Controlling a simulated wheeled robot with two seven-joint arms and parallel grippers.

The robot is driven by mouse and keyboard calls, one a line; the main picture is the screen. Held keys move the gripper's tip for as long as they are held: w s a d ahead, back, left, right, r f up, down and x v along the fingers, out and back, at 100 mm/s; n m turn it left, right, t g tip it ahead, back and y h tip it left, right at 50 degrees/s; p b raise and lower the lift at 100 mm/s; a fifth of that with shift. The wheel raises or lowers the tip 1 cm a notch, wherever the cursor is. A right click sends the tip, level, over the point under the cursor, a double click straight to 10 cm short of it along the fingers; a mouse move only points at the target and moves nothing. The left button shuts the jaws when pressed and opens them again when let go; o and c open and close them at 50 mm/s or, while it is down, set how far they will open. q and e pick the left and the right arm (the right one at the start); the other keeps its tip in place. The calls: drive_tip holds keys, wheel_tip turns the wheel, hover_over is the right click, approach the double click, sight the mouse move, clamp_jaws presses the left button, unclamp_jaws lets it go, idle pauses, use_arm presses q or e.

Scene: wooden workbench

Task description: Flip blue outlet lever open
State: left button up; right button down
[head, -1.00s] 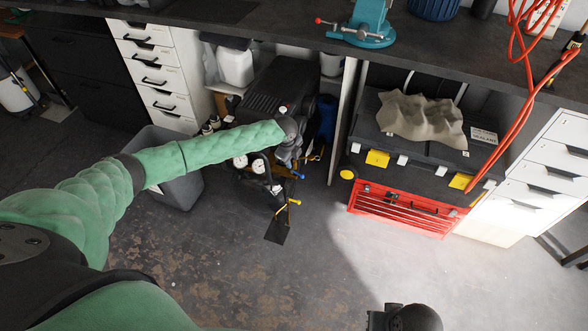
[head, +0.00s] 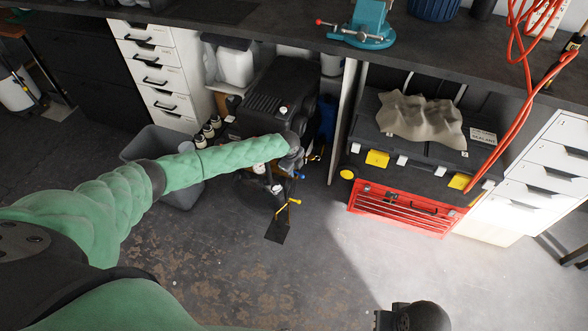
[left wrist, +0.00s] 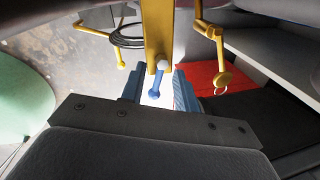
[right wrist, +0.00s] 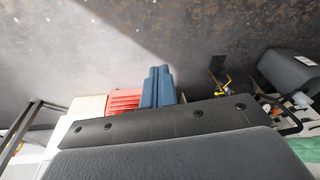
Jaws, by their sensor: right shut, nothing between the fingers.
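The blue outlet lever (left wrist: 155,82) is on a yellow bracket or pipe (left wrist: 157,35) in the left wrist view. My left gripper (left wrist: 158,92) is open, with one blue finger on each side of the lever; whether either touches it I cannot tell. In the head view the blue lever (head: 300,177) is a small spot just below my left gripper (head: 293,160), on the black compressor (head: 275,97). My right gripper (right wrist: 158,87) is shut and empty, above bare floor and away from the compressor.
A yellow lever (head: 288,204) sticks out lower on the compressor. A grey bin (head: 180,195) stands to its left, and a red tool chest (head: 400,208) to its right under the workbench (head: 290,25). The floor in front is clear.

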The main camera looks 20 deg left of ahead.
use_arm(q)
clamp_jaws()
use_arm(e)
drive_tip(key=shift+s+a, duration=0.1)
drive_tip(key=shift+a, duration=0.05)
drive_tip(key=shift+r, duration=0.1)
use_arm(q)
drive_tip(key=shift+d+r+n+p, duration=0.1)
drive_tip(key=shift+d+n+p, duration=0.05)
drive_tip(key=shift+n+p, duration=0.55)
drive_tip(key=shift+w+n+y, duration=0.15)
drive_tip(key=shift+n+y, duration=0.15)
drive_tip(key=shift+n, duration=0.6)
use_arm(e)
drive_tip(key=f, duration=0.2)
drive_tip(key=w+f, duration=0.1)
drive_tip(key=shift+d, duration=0.4)
drive_tip(key=shift+s, duration=0.1)
use_arm(q)
unclamp_jaws()
